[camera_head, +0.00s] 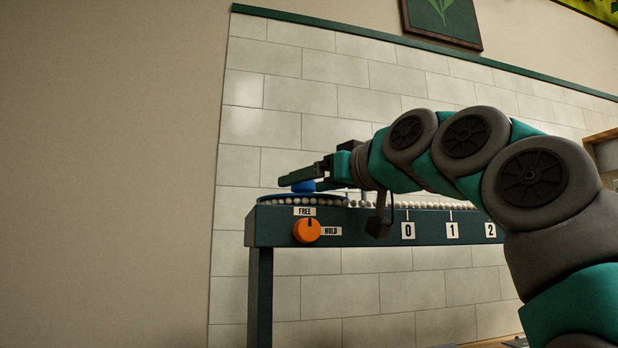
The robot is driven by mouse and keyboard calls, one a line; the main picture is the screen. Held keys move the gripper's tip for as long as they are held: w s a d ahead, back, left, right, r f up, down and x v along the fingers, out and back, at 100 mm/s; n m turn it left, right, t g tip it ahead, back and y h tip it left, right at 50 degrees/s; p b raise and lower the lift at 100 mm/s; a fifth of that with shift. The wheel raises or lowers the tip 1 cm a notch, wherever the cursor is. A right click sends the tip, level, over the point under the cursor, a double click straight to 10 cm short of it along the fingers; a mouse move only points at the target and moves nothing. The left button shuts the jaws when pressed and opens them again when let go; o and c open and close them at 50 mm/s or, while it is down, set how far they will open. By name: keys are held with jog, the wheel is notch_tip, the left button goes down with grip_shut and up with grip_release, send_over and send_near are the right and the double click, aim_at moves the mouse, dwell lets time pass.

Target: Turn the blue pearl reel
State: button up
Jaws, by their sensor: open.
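The blue pearl reel (302,187) is at the left end of a dark green bench. Its blue hub shows above a round rim lined with white pearls. My gripper (296,182) reaches in from the right, level, with its fingers at the hub. It is open. One finger passes over the near top of the blue hub; the other is mostly hidden, and I cannot tell whether either touches it. An orange knob (306,231) on the bench front has its dark mark pointing up at the FREE label (304,211); a HOLD label (331,231) is to its right.
A row of white pearls (430,205) runs along the bench top to the right of the reel. The bench front (375,241) carries number plates 0, 1 and 2. A tiled wall stands behind. Free space lies left of the bench.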

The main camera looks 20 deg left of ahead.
jog(key=shift+c, duration=0.3)
grip_shut()
dwell(0.4)
dwell(0.3)
